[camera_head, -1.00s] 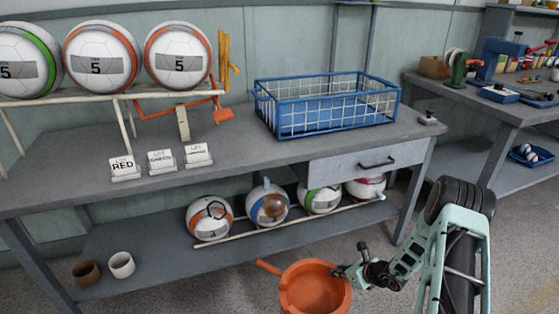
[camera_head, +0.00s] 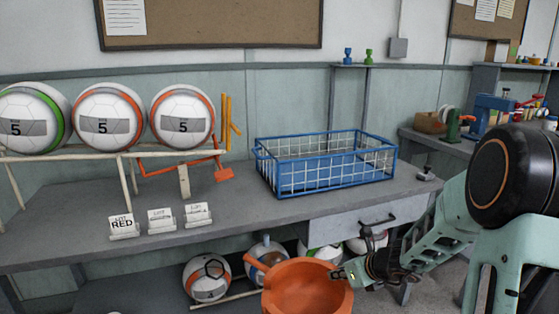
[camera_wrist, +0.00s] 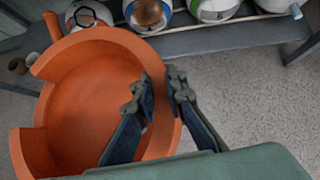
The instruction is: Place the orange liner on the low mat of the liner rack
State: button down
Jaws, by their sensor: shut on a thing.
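The orange liner (camera_head: 300,295) is a bowl with a thick notched rim and a short handle, at the bottom middle of the head view. It fills the left of the wrist view (camera_wrist: 85,100). My gripper (camera_head: 342,274) is shut on the liner's right rim. In the wrist view my gripper (camera_wrist: 160,88) has one finger inside the bowl and one outside. The liner is held in the air in front of the bench, with its open side showing. I cannot make out the liner rack or its low mat in these frames.
The grey bench (camera_head: 75,235) carries a rack of several balls, small label cards and a blue wire basket (camera_head: 330,180). More balls, one of them (camera_head: 205,278), sit on the lower shelf close behind the liner. Bare floor (camera_wrist: 245,70) lies right of the liner.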

jog(key=s+a+r+m+h+p, duration=0.1)
jog(key=s+r+p, duration=0.1)
jog(key=s+r, duration=0.35)
jog(key=s+a+r+m+p, duration=0.1)
jog(key=s+a+r, duration=0.15)
jog(key=r, duration=0.65)
notch_tip(320, 180, up, 25)
jog(key=s+n+y+p, duration=0.1)
jog(key=s+n+p, duration=0.1)
jog(key=p, duration=3.3)
jog(key=shift+d+p, duration=0.3)
jog(key=shift+p, duration=0.1)
notch_tip(320, 180, up, 11)
jog(key=w+m+h, duration=0.2)
jog(key=m+h, duration=0.4)
jog(key=m, duration=0.2)
jog(key=shift+w+m+t+h, duration=0.15)
jog(key=shift+m+t+h, duration=0.15)
